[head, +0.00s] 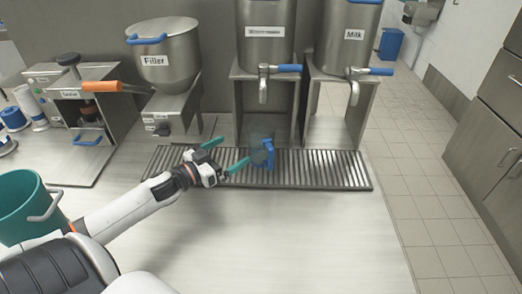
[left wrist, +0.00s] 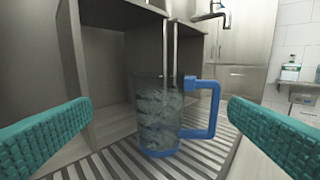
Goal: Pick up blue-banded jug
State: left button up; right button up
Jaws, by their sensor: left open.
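The blue-banded jug (head: 262,150) is clear, with a blue handle and a blue band at its base. It stands upright on the slatted drip grate (head: 330,170), below the middle dispenser. In the left wrist view the jug (left wrist: 158,115) stands ahead between the two fingers, its blue handle on the right. My left gripper (head: 225,152) is open, with teal fingers pointing toward the jug. In the left wrist view the fingers of my left gripper (left wrist: 160,130) are wide apart, and neither appears to touch the jug. My right gripper is not in view.
The Filler pot (head: 165,60) and the Milk dispenser (head: 345,35) stand behind the grate. A middle dispenser's tap (head: 263,85) hangs above the jug. A teal bucket (head: 25,205) is at the left.

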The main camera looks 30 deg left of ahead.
aim_at(250, 147)
pick_arm(q)
notch_tip(250, 147, down, 3)
jog(key=shift+w+a+r+b, duration=0.1)
jog(key=shift+w+b, duration=0.05)
jog(key=shift+b, duration=0.75)
jog(key=shift+f, duration=0.25)
jog(key=x, duration=0.6)
jog(key=shift+w+r, duration=0.1)
jog(key=shift+r, duration=0.05)
jog(key=shift+w, duration=0.6)
jog(key=x, duration=0.1)
jog(key=p+x, duration=0.1)
jog(key=x, duration=0.1)
jog(key=shift+w+d, duration=0.2)
jog(key=shift+d, duration=0.1)
jog(key=shift+w+d, duration=0.15)
jog(key=shift+w, duration=0.45)
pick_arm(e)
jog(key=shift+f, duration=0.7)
pick_arm(q)
jog(key=shift+s, duration=0.1)
jog(key=shift+c, duration=0.5)
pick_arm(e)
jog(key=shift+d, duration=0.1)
